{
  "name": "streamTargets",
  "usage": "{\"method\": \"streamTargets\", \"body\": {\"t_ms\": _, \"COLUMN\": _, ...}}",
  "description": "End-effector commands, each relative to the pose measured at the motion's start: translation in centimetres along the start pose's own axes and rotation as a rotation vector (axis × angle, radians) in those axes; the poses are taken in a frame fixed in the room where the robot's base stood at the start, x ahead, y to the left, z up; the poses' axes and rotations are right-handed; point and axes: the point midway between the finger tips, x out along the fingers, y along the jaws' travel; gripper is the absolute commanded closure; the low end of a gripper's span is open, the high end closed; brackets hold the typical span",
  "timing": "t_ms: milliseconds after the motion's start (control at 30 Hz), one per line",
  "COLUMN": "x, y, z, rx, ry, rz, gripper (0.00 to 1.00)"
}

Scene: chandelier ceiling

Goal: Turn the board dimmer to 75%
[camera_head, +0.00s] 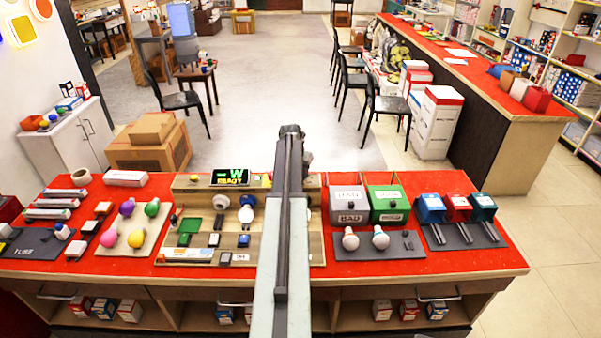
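The wooden test board (208,262) lies on the middle of the red counter. A dark display (231,177) at its back shows a "W" and "READY". My arm covers the board's right part. The dark far end of my arm, with my gripper (293,133), reaches past the counter's back edge, apart from the board. Its fingers cannot be made out.
Left of the board are colored bulbs on a beige plate (117,246) and tube boxes. Right are a grey bin (349,204), a green bin (388,204), bulbs on a dark mat and colored boxes (457,208). Bare red counter (402,268) runs along the front.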

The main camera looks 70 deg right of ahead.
Motion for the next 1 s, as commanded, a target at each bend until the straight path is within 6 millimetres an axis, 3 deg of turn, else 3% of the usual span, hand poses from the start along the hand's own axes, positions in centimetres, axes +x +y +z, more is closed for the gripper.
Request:
{"method": "streamTargets", "body": {"t_ms": 167, "x": 0.0, "y": -0.1, "z": 0.0, "rx": 0.001, "ry": 0.001, "rz": -0.002, "gripper": 1.0}}
{"method": "streamTargets", "body": {"t_ms": 200, "x": 0.0, "y": -0.1, "z": 0.0, "rx": 0.001, "ry": 0.001, "rz": -0.002, "gripper": 0.61}}
{"method": "streamTargets", "body": {"t_ms": 267, "x": 0.0, "y": -0.1, "z": 0.0, "rx": 0.001, "ry": 0.001, "rz": -0.001, "gripper": 0.48}}
{"method": "streamTargets", "body": {"t_ms": 667, "x": -0.6, "y": 0.0, "z": -0.1, "rx": 0.002, "ry": 0.0, "rz": 0.0, "gripper": 0.48}}
{"method": "streamTargets", "body": {"t_ms": 1000, "x": -6.5, "y": 0.0, "z": -0.3, "rx": 0.001, "ry": 0.0, "rz": 0.0, "gripper": 0.48}}
